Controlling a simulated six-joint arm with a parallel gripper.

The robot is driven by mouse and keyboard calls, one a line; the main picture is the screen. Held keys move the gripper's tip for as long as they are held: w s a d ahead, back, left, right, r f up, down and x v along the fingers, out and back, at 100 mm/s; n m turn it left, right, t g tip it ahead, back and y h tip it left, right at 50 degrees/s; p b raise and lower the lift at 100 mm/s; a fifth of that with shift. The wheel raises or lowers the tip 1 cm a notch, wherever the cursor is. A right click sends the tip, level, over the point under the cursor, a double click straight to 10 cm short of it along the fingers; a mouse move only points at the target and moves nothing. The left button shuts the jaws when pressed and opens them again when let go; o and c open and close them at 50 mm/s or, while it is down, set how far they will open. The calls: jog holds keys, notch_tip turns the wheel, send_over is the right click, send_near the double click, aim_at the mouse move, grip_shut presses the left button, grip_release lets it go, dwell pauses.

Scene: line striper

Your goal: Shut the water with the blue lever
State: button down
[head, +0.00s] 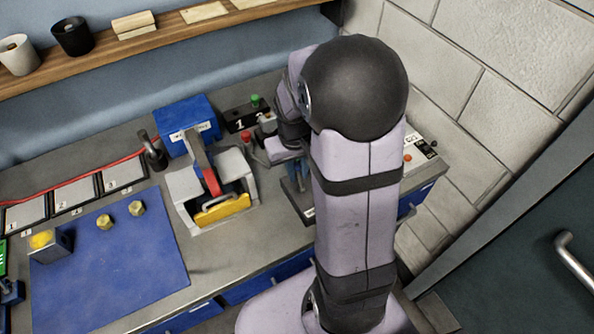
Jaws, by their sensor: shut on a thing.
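My gripper (270,146) is at the back right of the bench, left of my forearm and partly hidden by it. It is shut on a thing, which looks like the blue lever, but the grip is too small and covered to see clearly. A dark blue piece (296,188) shows just below the gripper, on a fixture that my arm partly hides. The lever's angle and any pipe are not clear.
A black box (243,116) with a green button stands behind the gripper, with a red button (246,137) close left. A blue-and-grey machine (187,122) with a yellow part is further left. A blue mat (110,262) holds brass nuts. A wall is right.

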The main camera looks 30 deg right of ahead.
jog(key=shift+s+r+t+b, duration=0.1)
jog(key=shift+s+t+b, duration=0.35)
jog(key=shift+t+b, duration=0.5)
jog(key=t+b, duration=0.2)
jog(key=b, duration=0.1)
jog(key=shift+s+d, duration=0.1)
jog(key=shift+s, duration=0.3)
jog(key=shift+s+r+t+b, duration=0.2)
jog(key=shift+t+b, duration=0.15)
jog(key=shift+b, duration=0.85)
jog(key=shift+r, duration=0.15)
jog(key=c, duration=1.9)
grip_release()
jog(key=shift+o, duration=0.2)
jog(key=shift+s, duration=0.1)
